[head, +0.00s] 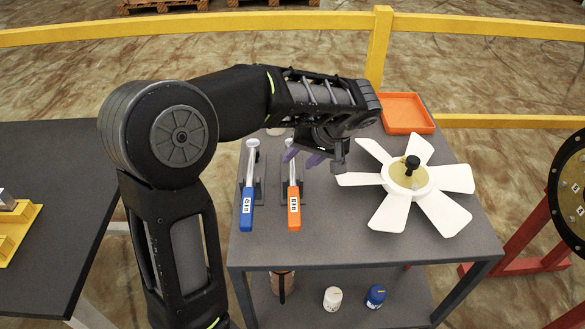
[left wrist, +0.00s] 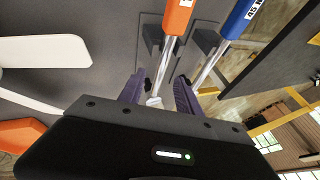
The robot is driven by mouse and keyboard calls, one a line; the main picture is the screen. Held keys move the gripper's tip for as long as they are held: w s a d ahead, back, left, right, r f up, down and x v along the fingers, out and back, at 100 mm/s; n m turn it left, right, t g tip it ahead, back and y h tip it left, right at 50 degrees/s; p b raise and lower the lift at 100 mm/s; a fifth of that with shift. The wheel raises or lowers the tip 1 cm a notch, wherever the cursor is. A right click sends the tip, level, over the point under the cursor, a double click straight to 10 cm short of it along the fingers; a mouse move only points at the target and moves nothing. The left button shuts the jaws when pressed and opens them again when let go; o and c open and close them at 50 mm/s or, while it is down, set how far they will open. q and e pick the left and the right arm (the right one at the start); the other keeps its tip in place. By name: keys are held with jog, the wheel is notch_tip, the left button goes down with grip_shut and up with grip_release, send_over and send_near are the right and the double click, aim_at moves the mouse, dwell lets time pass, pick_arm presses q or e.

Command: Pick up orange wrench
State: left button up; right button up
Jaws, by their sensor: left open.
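The orange wrench (head: 294,209) rests in a dark holder on the grey table, its orange handle toward the near edge and its metal shaft pointing away. My left gripper (head: 304,158) is over the far part of its shaft, with its purple fingers open. In the left wrist view, the orange wrench (left wrist: 179,18) runs toward the gap between the fingers of my left gripper (left wrist: 159,92), its metal end showing between them. Whether the fingers are level with the shaft or above it, I cannot tell. My right gripper is not in view.
A blue wrench (head: 247,208) lies in a similar holder just left of it. A white fan (head: 442,212) lies on the right of the table (head: 350,248), with an orange tray (head: 405,112) behind. White (head: 333,298) and blue (head: 375,296) containers stand on the lower shelf.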

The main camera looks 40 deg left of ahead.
aim_at(294, 165)
pick_arm(q)
jog(key=x, duration=0.5)
jog(key=shift+f+p, duration=0.1)
jog(key=shift+p, duration=0.2)
jog(key=shift+c, duration=0.3)
grip_shut()
dwell(1.2)
